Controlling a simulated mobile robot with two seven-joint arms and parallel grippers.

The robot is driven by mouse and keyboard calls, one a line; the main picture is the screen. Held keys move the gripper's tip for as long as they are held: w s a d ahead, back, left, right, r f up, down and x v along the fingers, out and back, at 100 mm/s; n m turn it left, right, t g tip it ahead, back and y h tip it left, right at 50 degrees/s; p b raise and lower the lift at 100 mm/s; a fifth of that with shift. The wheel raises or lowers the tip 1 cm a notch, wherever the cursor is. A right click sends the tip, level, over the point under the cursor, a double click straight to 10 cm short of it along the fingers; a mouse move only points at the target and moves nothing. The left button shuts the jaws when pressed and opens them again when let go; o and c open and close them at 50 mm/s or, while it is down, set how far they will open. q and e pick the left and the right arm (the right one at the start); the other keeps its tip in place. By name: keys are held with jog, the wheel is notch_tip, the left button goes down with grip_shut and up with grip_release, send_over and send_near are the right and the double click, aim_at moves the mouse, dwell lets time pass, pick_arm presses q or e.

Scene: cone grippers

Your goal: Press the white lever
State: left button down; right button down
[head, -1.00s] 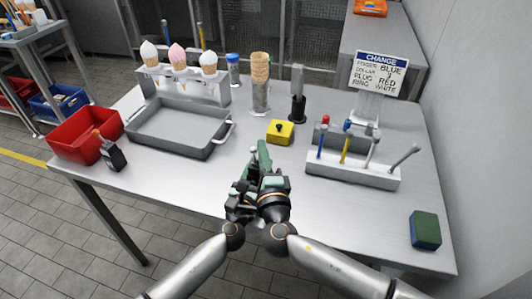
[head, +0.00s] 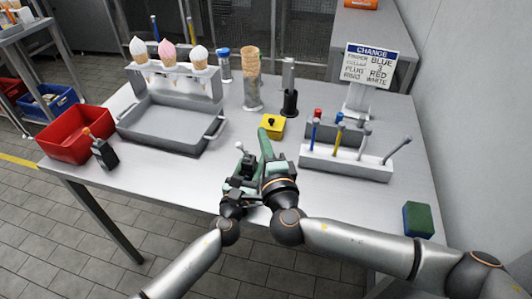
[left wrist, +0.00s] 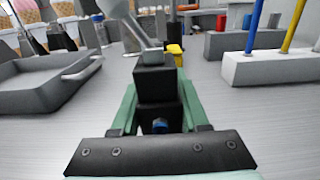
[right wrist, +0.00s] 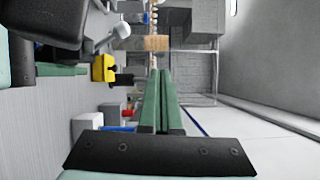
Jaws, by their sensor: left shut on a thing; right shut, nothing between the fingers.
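A small black block (left wrist: 155,85) with a white lever (left wrist: 118,12) on top sits between my left gripper's fingers. The lever leans and ends in a round ball. In the head view the ball (head: 240,146) shows just left of my right gripper's fingers. My right gripper (head: 263,137) is shut and empty, close beside the block. In the right wrist view the lever's ball (right wrist: 122,31) stands left of my closed fingertips (right wrist: 159,74), apart from them.
A yellow block (head: 272,125) with a black knob lies just beyond my grippers. A grey rack (head: 345,163) with several coloured rods stands to the right. A grey tray (head: 170,143), a red bin (head: 75,137) and another black device (head: 104,153) are left.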

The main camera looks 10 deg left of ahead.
jog(key=s+d+r, duration=0.1)
jog(key=s+d, duration=0.1)
jog(key=s, duration=0.4)
jog(key=shift+r, duration=0.4)
jog(key=shift+s+d, duration=0.1)
pick_arm(q)
jog(key=shift+c, duration=1.6)
grip_release()
